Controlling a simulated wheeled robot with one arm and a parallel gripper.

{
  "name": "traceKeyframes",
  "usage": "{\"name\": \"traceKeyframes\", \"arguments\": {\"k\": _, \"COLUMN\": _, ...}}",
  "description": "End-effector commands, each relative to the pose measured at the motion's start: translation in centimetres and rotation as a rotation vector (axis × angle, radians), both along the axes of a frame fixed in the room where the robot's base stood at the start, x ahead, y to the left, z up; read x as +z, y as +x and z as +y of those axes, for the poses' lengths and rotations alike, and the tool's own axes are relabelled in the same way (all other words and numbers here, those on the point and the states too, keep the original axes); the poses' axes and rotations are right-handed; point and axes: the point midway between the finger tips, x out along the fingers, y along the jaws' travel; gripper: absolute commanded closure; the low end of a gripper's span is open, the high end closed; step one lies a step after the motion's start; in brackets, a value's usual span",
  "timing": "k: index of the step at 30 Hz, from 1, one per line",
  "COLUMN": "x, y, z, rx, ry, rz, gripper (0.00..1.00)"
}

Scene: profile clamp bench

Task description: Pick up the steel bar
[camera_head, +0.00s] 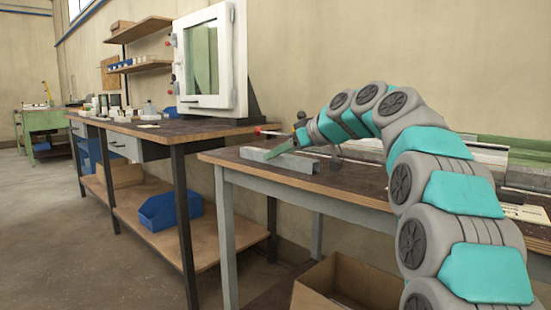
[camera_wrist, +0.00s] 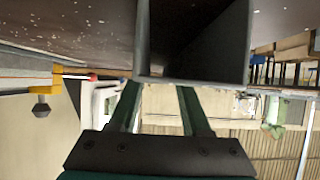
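The steel bar (camera_head: 302,164) is a grey, hollow rectangular profile lying near the front left of the bench top. In the wrist view its open end (camera_wrist: 243,40) looms large at the top of the picture. My gripper (camera_head: 271,154) points down and left at the bar, with a green finger crossing it in the head view. In the wrist view the two green fingers (camera_wrist: 158,90) stand apart with background showing between them. Their tips reach the bar's edge and are partly hidden there. I cannot tell whether they touch it.
The bar's wooden bench (camera_head: 235,161) has free top around it; a metal profile fixture (camera_head: 480,151) stands at its back right. An open cardboard box (camera_head: 345,285) sits below. A second bench (camera_head: 190,131) with a white cabinet (camera_head: 212,60) stands at left. A red-tipped tool (camera_head: 262,130) is behind the bar.

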Motion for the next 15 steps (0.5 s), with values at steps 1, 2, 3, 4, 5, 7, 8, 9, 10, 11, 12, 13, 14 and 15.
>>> {"name": "traceKeyframes", "arguments": {"k": 1, "x": 0.0, "y": 0.0, "z": 0.0, "rx": 0.0, "ry": 0.0, "rz": 0.0, "gripper": 0.59}}
{"name": "traceKeyframes", "arguments": {"k": 2, "x": 0.0, "y": 0.0, "z": 0.0, "rx": 0.0, "ry": 0.0, "rz": 0.0, "gripper": 0.62}}
{"name": "traceKeyframes", "arguments": {"k": 3, "x": 0.0, "y": 0.0, "z": 0.0, "rx": 0.0, "ry": 0.0, "rz": 0.0, "gripper": 0.67}}
{"name": "traceKeyframes", "arguments": {"k": 4, "x": 0.0, "y": 0.0, "z": 0.0, "rx": 0.0, "ry": 0.0, "rz": 0.0, "gripper": 0.7}}
{"name": "traceKeyframes", "arguments": {"k": 5, "x": 0.0, "y": 0.0, "z": 0.0, "rx": 0.0, "ry": 0.0, "rz": 0.0, "gripper": 0.74}}
{"name": "traceKeyframes", "arguments": {"k": 7, "x": 0.0, "y": 0.0, "z": 0.0, "rx": 0.0, "ry": 0.0, "rz": 0.0, "gripper": 0.82}}
{"name": "traceKeyframes", "arguments": {"k": 8, "x": 0.0, "y": 0.0, "z": 0.0, "rx": 0.0, "ry": 0.0, "rz": 0.0, "gripper": 0.85}}
{"name": "traceKeyframes", "arguments": {"k": 9, "x": 0.0, "y": 0.0, "z": 0.0, "rx": 0.0, "ry": 0.0, "rz": 0.0, "gripper": 0.9}}
{"name": "traceKeyframes", "arguments": {"k": 10, "x": -0.01, "y": 0.0, "z": 0.0, "rx": 0.0, "ry": 0.0, "rz": 0.0, "gripper": 0.93}}
{"name": "traceKeyframes", "arguments": {"k": 11, "x": -0.01, "y": 0.0, "z": 0.0, "rx": 0.0, "ry": 0.0, "rz": 0.0, "gripper": 0.96}}
{"name": "traceKeyframes", "arguments": {"k": 12, "x": -0.01, "y": 0.0, "z": 0.0, "rx": 0.0, "ry": 0.0, "rz": 0.0, "gripper": 1.0}}
{"name": "traceKeyframes", "arguments": {"k": 13, "x": -0.01, "y": 0.0, "z": 0.0, "rx": 0.0, "ry": 0.0, "rz": 0.0, "gripper": 1.0}}
{"name": "traceKeyframes", "arguments": {"k": 14, "x": -0.01, "y": 0.0, "z": 0.0, "rx": 0.0, "ry": 0.0, "rz": 0.0, "gripper": 1.0}}
{"name": "traceKeyframes", "arguments": {"k": 15, "x": -0.01, "y": 0.0, "z": 0.0, "rx": 0.0, "ry": 0.0, "rz": 0.0, "gripper": 1.0}}
